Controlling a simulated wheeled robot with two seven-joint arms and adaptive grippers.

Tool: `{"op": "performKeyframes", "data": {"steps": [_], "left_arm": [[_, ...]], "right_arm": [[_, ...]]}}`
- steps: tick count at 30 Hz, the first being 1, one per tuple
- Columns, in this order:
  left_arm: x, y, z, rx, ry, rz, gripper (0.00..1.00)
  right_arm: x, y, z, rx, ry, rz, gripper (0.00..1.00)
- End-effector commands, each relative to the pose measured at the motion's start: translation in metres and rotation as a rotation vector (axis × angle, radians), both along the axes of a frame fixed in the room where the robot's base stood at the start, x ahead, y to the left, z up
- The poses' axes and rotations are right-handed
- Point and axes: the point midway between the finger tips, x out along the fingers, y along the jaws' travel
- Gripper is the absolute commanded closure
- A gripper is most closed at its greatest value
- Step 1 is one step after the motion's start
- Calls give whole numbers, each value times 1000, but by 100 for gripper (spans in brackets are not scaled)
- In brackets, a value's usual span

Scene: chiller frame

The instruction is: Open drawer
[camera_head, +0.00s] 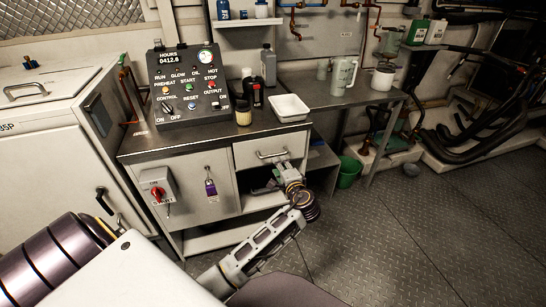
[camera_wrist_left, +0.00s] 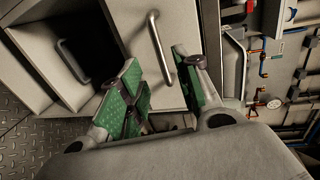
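The drawer (camera_head: 260,150) is a pale front under the right side of the metal counter and looks shut. Its bar handle (camera_head: 272,155) shows on the front, and in the left wrist view the silver handle (camera_wrist_left: 158,42) lies ahead of and roughly between my fingers. My left gripper (camera_head: 282,168) is just below and right of the handle. In the left wrist view my left gripper (camera_wrist_left: 157,72) is open, its two green-padded fingers apart with nothing clasped. I cannot tell whether a finger touches the handle. My right gripper is not in view.
Below the drawer is a dark opening, with a second handled front (camera_wrist_left: 50,65) beside it in the wrist view. A control box (camera_head: 187,85) and a white tray (camera_head: 290,108) stand on the counter. A green bucket (camera_head: 348,172) stands right; the floor (camera_head: 420,230) is clear.

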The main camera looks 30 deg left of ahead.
Motion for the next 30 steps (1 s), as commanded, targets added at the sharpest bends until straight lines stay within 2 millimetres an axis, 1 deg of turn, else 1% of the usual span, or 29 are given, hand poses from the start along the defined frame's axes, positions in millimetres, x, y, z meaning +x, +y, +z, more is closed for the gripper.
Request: {"op": "performKeyframes", "data": {"steps": [1,11,18,24,30], "left_arm": [[4,6,-2,2,0,2,67],[32,38,-11,2,0,1,67],[51,60,-17,2,0,1,67],[59,70,-20,1,1,1,67],[62,72,-20,0,0,0,67]], "right_arm": [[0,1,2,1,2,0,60],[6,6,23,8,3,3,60],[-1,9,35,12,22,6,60],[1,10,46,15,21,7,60],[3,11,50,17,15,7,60]]}}
